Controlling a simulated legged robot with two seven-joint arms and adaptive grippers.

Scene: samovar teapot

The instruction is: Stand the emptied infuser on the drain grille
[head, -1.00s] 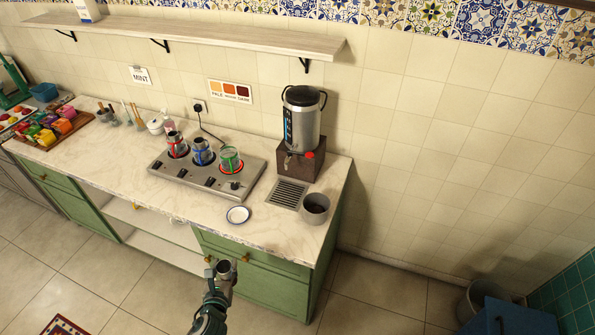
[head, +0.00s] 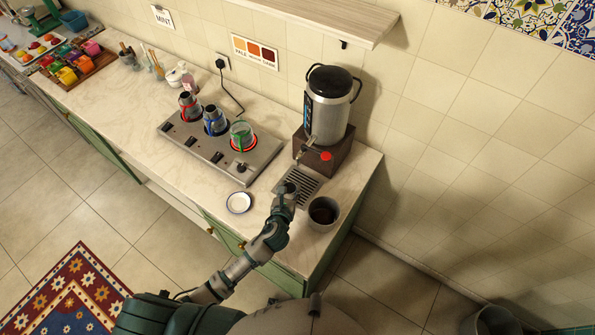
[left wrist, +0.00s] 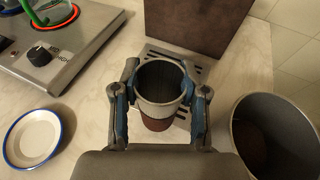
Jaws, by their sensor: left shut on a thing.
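The infuser (left wrist: 160,108) is a grey metal cup with an open top, and its inside looks dark and empty in the left wrist view. My left gripper (left wrist: 158,84) is shut on it, one finger on each side, and it looks roughly upright. The slotted drain grille (left wrist: 198,70) lies beneath and behind it. In the head view, my left gripper (head: 287,190) is at the left front part of the grille (head: 310,186) and hides most of the infuser. I cannot tell whether the infuser's base touches the grille. My right gripper is not in view.
The urn (head: 329,110) stands on a brown block behind the grille, its tap above it. A grey pot (head: 324,222) with dark contents is close on the right. A blue-rimmed saucer (head: 239,202) and the stove (head: 205,152) with several pots are on the left.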

